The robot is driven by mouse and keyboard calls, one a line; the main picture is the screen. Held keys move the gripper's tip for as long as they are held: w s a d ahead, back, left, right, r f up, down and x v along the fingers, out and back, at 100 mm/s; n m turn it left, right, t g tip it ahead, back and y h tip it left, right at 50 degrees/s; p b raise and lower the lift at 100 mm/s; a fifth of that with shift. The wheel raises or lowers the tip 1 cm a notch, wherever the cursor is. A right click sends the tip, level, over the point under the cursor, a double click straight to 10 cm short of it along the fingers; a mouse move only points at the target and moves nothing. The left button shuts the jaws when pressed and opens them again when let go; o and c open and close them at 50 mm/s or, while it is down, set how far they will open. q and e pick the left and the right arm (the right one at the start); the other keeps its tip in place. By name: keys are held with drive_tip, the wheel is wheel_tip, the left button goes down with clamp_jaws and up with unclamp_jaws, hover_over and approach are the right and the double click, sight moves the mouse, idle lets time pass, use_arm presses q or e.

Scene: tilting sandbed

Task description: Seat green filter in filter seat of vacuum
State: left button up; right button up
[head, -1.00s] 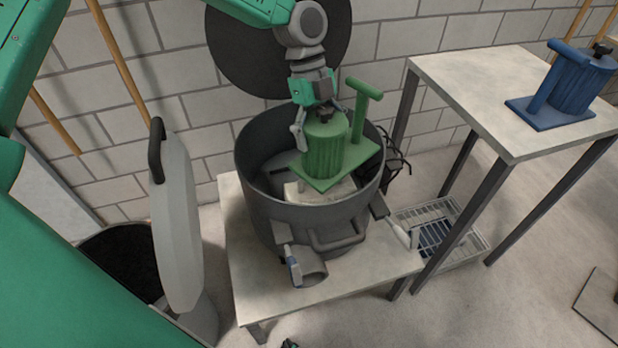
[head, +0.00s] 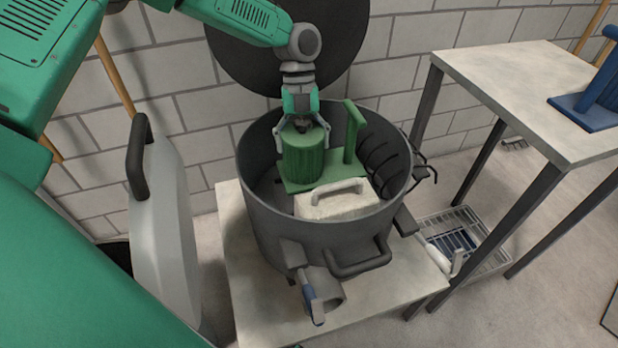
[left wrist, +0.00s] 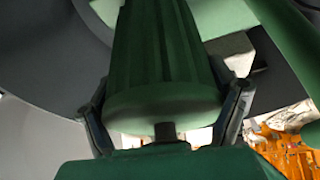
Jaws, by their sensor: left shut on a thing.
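The green filter (head: 304,157) is a ribbed green cylinder on a flat green plate with an upright T-shaped post. In the left wrist view the filter (left wrist: 163,60) fills the middle between the two fingers (left wrist: 168,108). A pale block with a handle (head: 335,200) sits in the drum, in front of the filter. The filter seat cannot be made out. My right gripper is not in view.
The vacuum stands on a low pale table (head: 232,262). A round dark lid (head: 345,40) is behind it. A grey lid with a black handle (head: 163,225) stands at left. A taller table (head: 520,85) at right bears a blue filter (head: 590,104). A wire basket (head: 470,238) lies below.

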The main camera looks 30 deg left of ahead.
sight(296, 119)
use_arm(q)
drive_tip(key=f, duration=0.3)
drive_tip(key=f+b, duration=0.1)
drive_tip(key=shift+a+f, duration=0.55)
drive_tip(key=shift+f, duration=0.15)
wheel_tip(296, 119, down, 2)
drive_tip(key=shift+s+a+f+b, duration=0.1)
drive_tip(key=shift+f+b, duration=0.1)
drive_tip(key=shift+b, duration=0.4)
drive_tip(key=shift+f, duration=0.25)
drive_tip(key=shift+d, duration=0.45)
drive_tip(key=o, duration=1.6)
drive_tip(key=shift+a+f, duration=0.1)
drive_tip(key=shift+f, duration=0.05)
drive_tip(key=shift+a, duration=0.3)
drive_tip(key=shift+a+r, duration=0.1)
drive_tip(key=shift+r, duration=0.1)
drive_tip(key=shift+p+v, duration=1.45)
drive_tip(key=shift+v, duration=4.5)
